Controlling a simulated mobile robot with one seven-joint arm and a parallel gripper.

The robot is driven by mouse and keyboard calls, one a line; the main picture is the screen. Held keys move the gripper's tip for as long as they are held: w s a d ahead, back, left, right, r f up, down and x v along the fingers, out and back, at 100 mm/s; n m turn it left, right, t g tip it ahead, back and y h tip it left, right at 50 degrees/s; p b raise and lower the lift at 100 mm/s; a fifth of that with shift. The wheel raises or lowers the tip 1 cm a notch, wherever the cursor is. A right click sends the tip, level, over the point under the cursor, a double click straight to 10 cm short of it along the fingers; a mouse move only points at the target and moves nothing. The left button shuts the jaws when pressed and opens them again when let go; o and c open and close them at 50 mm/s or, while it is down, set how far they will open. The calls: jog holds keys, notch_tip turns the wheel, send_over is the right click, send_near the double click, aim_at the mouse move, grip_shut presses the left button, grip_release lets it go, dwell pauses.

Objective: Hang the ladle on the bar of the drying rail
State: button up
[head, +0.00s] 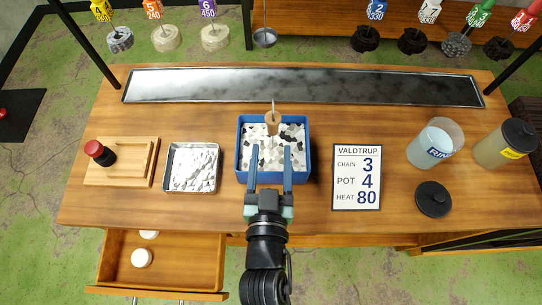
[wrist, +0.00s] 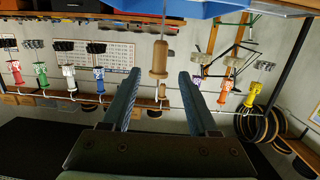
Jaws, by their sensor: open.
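An upright wooden handle (head: 272,118) on a thin metal rod, likely the ladle, stands in a blue bin (head: 240,163) of black and white pieces; its lower end is hidden. The handle also shows in the wrist view (wrist: 158,65), which looks upside down. My gripper (head: 270,150) is open and empty over the bin's near part, its fingers pointing at the handle from the near side. In the wrist view the handle lies about between the fingertips, just beyond them. The rail's bar (wrist: 133,106) carries hanging tagged chains. A second ladle (head: 264,37) hangs among them.
A long metal tray (head: 300,86) lies along the back of the bench (head: 120,190). A small metal pan (head: 190,168) and wooden box (head: 115,162) are left; a sign (head: 357,177), jars (head: 435,142) and black lid (head: 433,199) right. A drawer (head: 180,262) stands open at front left.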

aim_at(273, 115)
jog(key=w, duration=0.5)
jog(key=w+f, duration=0.1)
jog(key=w, duration=0.2)
jog(key=shift+d, duration=0.15)
grip_shut()
jog(key=shift+r, duration=0.1)
dwell(1.3)
notch_tip(273, 115, up, 6)
jog(key=p, duration=0.5)
